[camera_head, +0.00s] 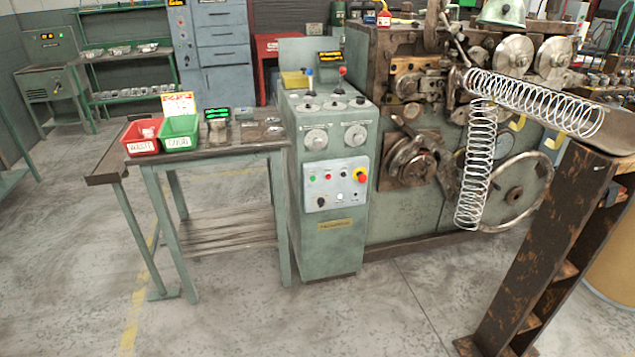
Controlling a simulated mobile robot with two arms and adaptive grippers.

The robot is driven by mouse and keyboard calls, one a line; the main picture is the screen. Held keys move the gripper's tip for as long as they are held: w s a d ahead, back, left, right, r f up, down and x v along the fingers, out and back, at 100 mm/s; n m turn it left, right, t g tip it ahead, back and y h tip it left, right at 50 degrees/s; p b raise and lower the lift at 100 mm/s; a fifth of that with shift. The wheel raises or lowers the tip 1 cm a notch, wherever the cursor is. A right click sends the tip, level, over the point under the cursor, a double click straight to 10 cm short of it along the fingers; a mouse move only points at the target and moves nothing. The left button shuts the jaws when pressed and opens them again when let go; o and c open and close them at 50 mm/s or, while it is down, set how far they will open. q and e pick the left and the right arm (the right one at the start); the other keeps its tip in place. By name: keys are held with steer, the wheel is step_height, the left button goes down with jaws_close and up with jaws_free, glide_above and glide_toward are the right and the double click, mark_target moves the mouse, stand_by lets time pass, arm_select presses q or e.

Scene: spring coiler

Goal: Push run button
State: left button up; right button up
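The control panel (349,184) is a pale plate on the front of a green console (327,239), facing me. On its upper row are a green button (312,178), a red button (327,177), a further small button, and a red knob on a yellow base (360,175) at the right. A black knob (320,201) and a white button (340,196) sit lower. The labels are too small to read, so I cannot tell which is marked run. Neither of my grippers shows in the head view.
A table (215,151) with a red bin (142,137) and a green bin (179,133) stands left of the console. The spring coiling machine (407,221) is to the right, with coiled springs (476,165). A rusty stand (540,250) is at the front right. Floor before the console is clear.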

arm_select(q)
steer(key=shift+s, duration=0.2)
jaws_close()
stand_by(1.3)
